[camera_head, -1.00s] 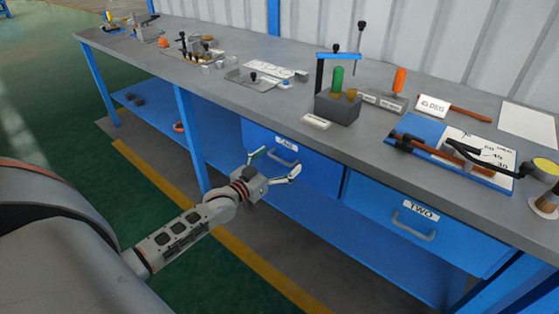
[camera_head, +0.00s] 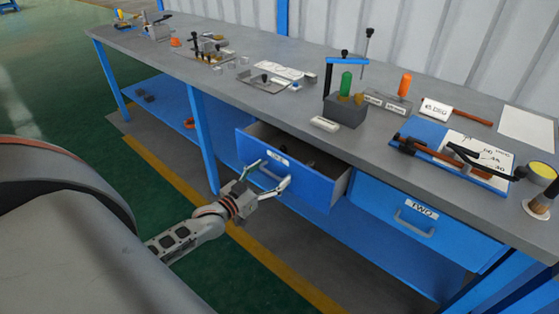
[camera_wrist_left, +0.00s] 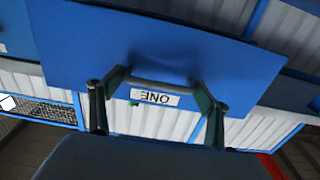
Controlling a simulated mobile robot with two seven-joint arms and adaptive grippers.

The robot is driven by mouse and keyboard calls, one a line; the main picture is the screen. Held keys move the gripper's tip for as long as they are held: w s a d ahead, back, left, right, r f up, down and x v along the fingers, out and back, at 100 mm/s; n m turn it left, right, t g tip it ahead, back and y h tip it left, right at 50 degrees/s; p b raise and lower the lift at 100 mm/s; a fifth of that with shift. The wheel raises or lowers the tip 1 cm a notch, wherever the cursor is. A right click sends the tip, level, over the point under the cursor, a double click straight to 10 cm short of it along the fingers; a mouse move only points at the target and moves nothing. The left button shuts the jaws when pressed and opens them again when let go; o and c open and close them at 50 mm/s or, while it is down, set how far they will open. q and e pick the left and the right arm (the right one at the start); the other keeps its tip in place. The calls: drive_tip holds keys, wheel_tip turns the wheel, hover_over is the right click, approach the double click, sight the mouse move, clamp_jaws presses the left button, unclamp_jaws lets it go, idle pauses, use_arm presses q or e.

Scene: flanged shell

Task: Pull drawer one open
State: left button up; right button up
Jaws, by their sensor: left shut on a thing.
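Drawer one (camera_head: 305,187) is a blue drawer under the grey workbench, and it stands partly open, pulled out toward me. Some dark items show inside it, too small to name. Its label reads ONE in the wrist view (camera_wrist_left: 154,97), where it appears upside down. My left gripper (camera_head: 270,179) is at the drawer front, its fingers shut on the drawer's handle (camera_head: 268,172). The left wrist view shows the handle bar (camera_wrist_left: 158,84) between the two fingers. My right gripper does not show.
Drawer two (camera_head: 420,218) is shut, to the right of drawer one. The workbench top (camera_head: 300,105) carries a block with colored handles (camera_head: 346,108), a blue board (camera_head: 424,130) and other tools. Green floor with a yellow stripe (camera_head: 262,258) lies in front.

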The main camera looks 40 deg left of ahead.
use_arm(q)
drive_tip(key=s+a+p, duration=0.1)
drive_tip(key=s+p, duration=0.6)
drive_tip(key=s, duration=1.4)
drive_tip(key=shift+s+a, duration=0.15)
drive_tip(key=shift+a, duration=0.15)
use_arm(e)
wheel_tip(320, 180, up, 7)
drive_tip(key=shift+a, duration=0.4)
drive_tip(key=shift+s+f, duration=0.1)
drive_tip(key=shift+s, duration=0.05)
use_arm(q)
drive_tip(key=o, duration=1.6)
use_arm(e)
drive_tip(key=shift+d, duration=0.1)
use_arm(q)
drive_tip(key=s, duration=0.8)
drive_tip(key=s+a, duration=0.1)
drive_tip(key=s, duration=0.3)
